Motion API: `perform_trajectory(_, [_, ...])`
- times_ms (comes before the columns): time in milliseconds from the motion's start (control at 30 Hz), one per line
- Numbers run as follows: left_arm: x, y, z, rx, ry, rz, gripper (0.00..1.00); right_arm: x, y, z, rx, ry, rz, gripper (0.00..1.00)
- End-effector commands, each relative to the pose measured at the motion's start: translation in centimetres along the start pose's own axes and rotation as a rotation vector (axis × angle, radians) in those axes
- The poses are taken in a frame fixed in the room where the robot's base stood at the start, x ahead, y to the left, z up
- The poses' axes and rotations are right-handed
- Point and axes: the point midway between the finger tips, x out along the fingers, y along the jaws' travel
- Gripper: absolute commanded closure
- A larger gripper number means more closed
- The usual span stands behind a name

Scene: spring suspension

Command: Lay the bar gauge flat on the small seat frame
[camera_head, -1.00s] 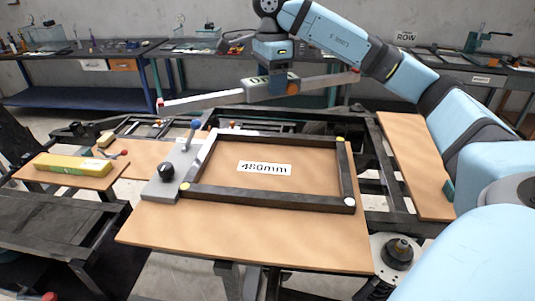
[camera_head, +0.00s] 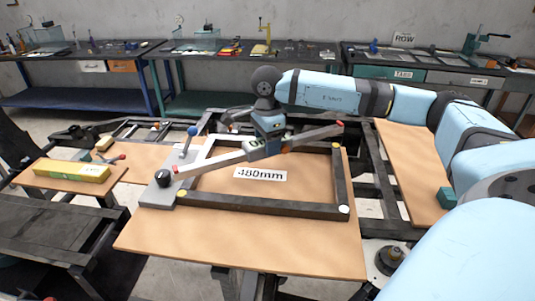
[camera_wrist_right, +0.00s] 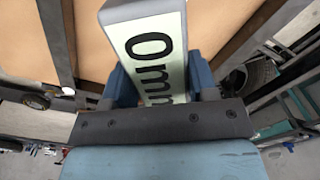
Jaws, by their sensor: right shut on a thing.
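My left gripper is not in view.
The frame lies on a brown board (camera_head: 235,245) with a grey clamp plate (camera_head: 165,196) and blue-topped lever (camera_head: 191,133) at its left. Workbenches stand along the back wall.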

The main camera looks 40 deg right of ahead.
Motion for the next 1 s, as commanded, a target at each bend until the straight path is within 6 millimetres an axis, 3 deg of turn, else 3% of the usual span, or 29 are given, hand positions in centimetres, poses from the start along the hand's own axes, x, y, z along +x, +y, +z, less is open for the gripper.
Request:
perform_trajectory(167, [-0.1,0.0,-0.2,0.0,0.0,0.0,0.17,1.1,0.0,0.0,-0.001,0.0,0.001,0.8])
perform_trajectory(400, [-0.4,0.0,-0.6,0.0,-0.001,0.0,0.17,4.3,0.0,0.0,0.0,0.0,0.001,0.8])
perform_trajectory(800, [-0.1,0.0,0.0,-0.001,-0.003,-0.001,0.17,5.2,0.0,0.0,-0.001,-0.001,-0.001,0.8])
perform_trajectory(833, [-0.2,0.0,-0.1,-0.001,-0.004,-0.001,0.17,5.1,0.0,0.0,-0.001,-0.001,0.0,0.4])
perform_trajectory(900, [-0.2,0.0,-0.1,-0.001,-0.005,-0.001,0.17,5.0,0.0,0.0,-0.001,-0.001,0.0,0.24])
perform_trajectory(1000, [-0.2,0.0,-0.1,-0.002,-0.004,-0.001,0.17,5.0,0.0,0.0,-0.001,-0.001,0.0,0.21])
